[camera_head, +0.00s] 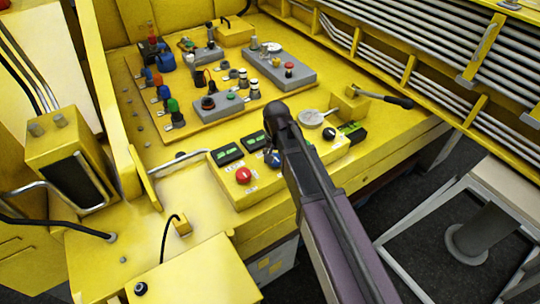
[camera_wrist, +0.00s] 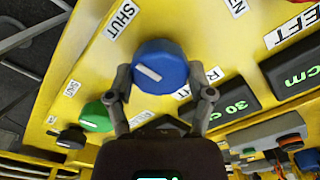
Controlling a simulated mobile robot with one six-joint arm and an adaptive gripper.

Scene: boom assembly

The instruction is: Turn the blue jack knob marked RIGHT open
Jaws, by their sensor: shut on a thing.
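The blue jack knob (camera_wrist: 160,66) is round with a white pointer bar on its face, which slants down to the right in the wrist view. My gripper (camera_wrist: 160,76) is shut on the knob, with one finger on each side. In the head view, only a bit of the blue knob (camera_head: 273,159) shows behind my gripper. A white SHUT label (camera_wrist: 122,18) is at the knob's upper left. A label starting with R (camera_wrist: 184,93) beside the right finger is partly hidden, so I cannot read it whole.
A green knob (camera_wrist: 96,117) and a black knob (camera_wrist: 70,138) are close at the left of my gripper. A display reading 30 cm (camera_wrist: 234,105) is at the right.

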